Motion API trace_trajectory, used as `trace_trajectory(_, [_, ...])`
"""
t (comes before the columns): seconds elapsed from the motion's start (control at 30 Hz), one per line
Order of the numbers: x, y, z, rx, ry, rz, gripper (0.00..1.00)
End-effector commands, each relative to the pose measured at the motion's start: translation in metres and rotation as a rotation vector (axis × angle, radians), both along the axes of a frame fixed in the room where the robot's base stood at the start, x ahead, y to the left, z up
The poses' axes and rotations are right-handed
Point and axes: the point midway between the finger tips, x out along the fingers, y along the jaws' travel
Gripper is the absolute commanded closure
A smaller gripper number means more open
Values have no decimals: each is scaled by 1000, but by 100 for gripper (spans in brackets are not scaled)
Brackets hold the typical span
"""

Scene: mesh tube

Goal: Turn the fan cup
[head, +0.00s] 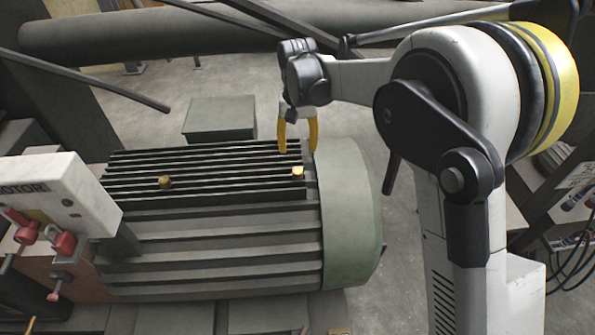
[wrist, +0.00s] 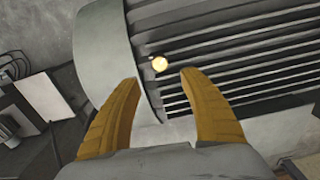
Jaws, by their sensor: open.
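The motor (head: 215,235) is a grey ribbed body lying on its side. A rounded grey-green end cover (head: 345,215), which looks like the fan cup, caps its right end. In the wrist view the cover (wrist: 105,50) is a pale curved band at upper left. My gripper (head: 298,142) has yellow fingers, spread apart and pointing down beside the motor's top right end. In the wrist view my gripper (wrist: 158,77) is open, with nothing held between the fingers. A small brass knob (head: 297,173) on the ribs shows just beyond the fingertips in the wrist view (wrist: 160,64).
A second brass knob (head: 165,182) sits further left on the ribs. A white labelled box with red valve handles (head: 62,240) stands at the left. A green box (head: 220,118) is behind the motor. A large dark pipe (head: 150,33) crosses the back.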

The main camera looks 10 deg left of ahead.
Motion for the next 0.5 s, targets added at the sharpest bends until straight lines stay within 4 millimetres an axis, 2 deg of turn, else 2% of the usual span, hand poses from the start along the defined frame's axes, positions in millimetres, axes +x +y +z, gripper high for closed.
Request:
trace_trajectory(0.1, [0,0,-1,0,0,245,49])
trace_trajectory(0.2, [0,0,-2,0,0,391,49])
trace_trajectory(0.37, [0,0,-5,0,0,494,49])
trace_trajectory(0.5, [0,0,-22,0,0,501,49])
